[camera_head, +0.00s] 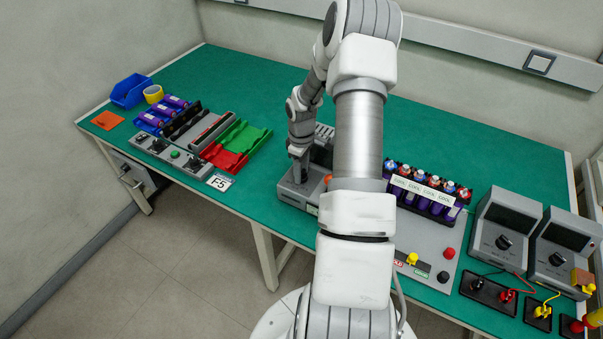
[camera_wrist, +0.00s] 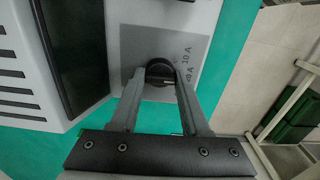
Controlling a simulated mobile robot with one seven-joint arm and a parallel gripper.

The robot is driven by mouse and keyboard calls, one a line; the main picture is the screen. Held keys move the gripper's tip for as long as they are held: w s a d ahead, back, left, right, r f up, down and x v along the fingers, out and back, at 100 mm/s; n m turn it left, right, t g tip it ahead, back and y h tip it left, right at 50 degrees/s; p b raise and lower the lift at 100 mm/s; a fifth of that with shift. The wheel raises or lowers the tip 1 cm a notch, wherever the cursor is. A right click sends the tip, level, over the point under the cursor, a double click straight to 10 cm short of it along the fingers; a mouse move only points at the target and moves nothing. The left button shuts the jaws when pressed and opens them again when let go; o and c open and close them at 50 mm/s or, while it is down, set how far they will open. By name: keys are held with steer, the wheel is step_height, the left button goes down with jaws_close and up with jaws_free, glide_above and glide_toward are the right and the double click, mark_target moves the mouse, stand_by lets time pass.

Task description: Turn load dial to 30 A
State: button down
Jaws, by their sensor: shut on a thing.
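The load dial (camera_wrist: 160,70) is a round black knob on a grey panel (camera_wrist: 205,20) of a device, seen in the wrist view. My gripper (camera_wrist: 160,79) has one finger on each side of the knob and is shut on it. Printed ampere marks show to the right of the dial; "10 A" is legible, and another mark below it is partly covered by a finger. A small light line shows on the knob, but its exact setting is unclear. In the head view my gripper (camera_head: 299,172) points down at the grey device (camera_head: 297,194); the dial is hidden there.
Beside the dial is a dark screen (camera_wrist: 75,45) and a slotted housing (camera_wrist: 18,90). On the green bench (camera_head: 235,75), a rack of labelled cells (camera_head: 425,195) and two meters (camera_head: 505,230) stand right. Red and green trays (camera_head: 238,145) lie left.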

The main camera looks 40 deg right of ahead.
steer(key=m+b, duration=0.2)
steer(key=m, duration=0.2)
steer(key=shift+m+b, duration=0.6)
steer(key=shift+m, duration=1.5)
steer(key=shift+c, duration=1.9)
jaws_free()
step_height(320, 180, up, 18)
steer(key=p, duration=0.1)
steer(key=shift+f, duration=0.25)
